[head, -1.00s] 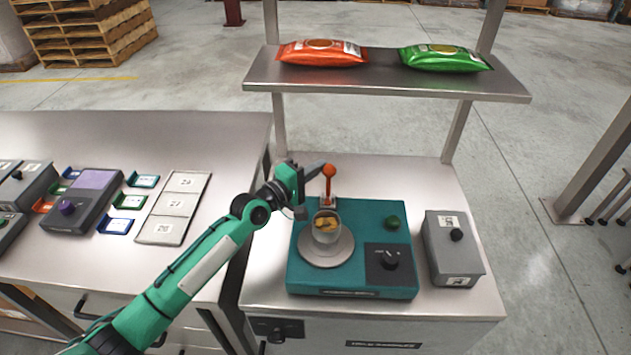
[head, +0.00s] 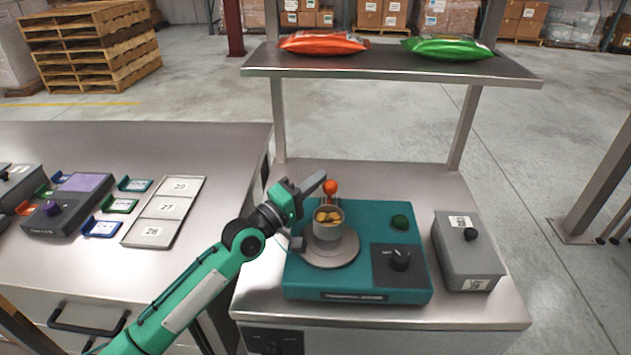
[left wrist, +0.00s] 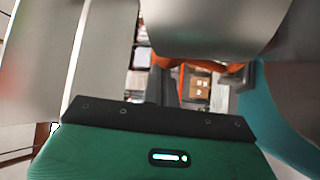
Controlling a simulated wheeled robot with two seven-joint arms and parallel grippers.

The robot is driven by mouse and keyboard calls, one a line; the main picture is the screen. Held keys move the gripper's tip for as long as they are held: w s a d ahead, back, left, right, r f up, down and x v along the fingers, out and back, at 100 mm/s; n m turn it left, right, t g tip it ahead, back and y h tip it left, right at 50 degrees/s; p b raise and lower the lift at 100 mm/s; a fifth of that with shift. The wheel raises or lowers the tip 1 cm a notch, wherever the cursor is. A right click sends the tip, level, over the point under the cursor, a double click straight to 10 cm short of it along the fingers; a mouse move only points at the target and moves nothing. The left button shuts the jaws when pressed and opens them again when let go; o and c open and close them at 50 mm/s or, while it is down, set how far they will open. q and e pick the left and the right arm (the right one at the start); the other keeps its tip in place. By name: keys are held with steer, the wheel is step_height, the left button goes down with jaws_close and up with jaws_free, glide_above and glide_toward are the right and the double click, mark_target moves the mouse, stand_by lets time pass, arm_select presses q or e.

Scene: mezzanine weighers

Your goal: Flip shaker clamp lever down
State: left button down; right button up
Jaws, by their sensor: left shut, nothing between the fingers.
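The teal shaker (head: 375,215) stands on the right-hand bench. Its round platform (head: 338,254) bears a metal cup (head: 328,228) with yellowish pieces inside. The clamp lever (head: 330,187), with an orange ball knob, is at the shaker's back edge, just behind the cup. Its stem is partly hidden behind the cup. My left gripper (head: 314,183) is shut and empty, with its fingertips immediately left of the knob; I cannot tell whether they touch. In the left wrist view, its fingers (left wrist: 167,85) have blurred orange shapes behind them. My right gripper is not in view.
A grey box (head: 463,265) with a black knob stands right of the shaker. An overhead shelf (head: 390,72) holds an orange bag (head: 323,43) and a green bag (head: 448,47). The left bench holds a numbered tray (head: 150,233) and small devices.

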arm_select(q)
steer(key=shift+s+f, duration=0.2)
stand_by(0.5)
steer(key=shift+r, duration=0.1)
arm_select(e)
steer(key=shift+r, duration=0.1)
